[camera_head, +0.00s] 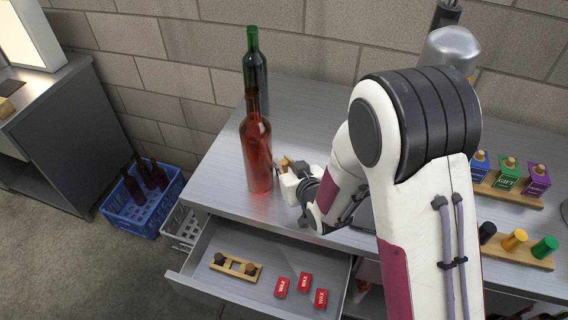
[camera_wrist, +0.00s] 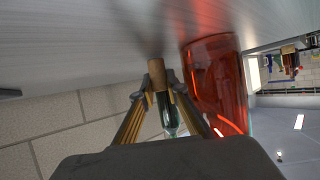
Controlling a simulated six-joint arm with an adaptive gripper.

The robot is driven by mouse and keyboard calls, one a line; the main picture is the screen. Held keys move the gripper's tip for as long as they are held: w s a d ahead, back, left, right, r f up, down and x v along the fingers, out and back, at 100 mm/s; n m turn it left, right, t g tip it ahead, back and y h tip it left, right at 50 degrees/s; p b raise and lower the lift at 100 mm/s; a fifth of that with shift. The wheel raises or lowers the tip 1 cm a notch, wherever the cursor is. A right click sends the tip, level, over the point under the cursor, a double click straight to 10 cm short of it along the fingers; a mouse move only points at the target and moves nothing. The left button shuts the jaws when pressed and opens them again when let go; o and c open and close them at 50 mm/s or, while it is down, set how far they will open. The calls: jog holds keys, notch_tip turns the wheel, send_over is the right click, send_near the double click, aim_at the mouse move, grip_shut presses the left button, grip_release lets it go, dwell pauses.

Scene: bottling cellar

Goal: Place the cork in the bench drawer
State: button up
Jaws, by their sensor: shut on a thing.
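The cork (camera_wrist: 156,71) is a small tan cylinder between the fingertips of my gripper (camera_wrist: 157,84) in the wrist view. My gripper is shut on it. The bench drawer (camera_head: 208,287) is pulled open in front of and below my gripper. Inside it lie a wooden rack (camera_head: 236,267) with dark round pieces and three red wax blocks (camera_head: 304,282).
The red bottle (camera_head: 257,160) stands close beside my gripper, with a green bottle (camera_head: 254,70) behind it. Boxes on a rack (camera_head: 508,174) and coloured stoppers (camera_head: 515,240) are at right. A blue crate (camera_head: 143,203) is on the floor.

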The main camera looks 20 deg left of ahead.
jog(key=shift+f, duration=0.25)
jog(key=o, duration=0.3)
jog(key=shift+o, duration=0.2)
jog(key=shift+r, duration=0.2)
jog(key=shift+v, duration=3.75)
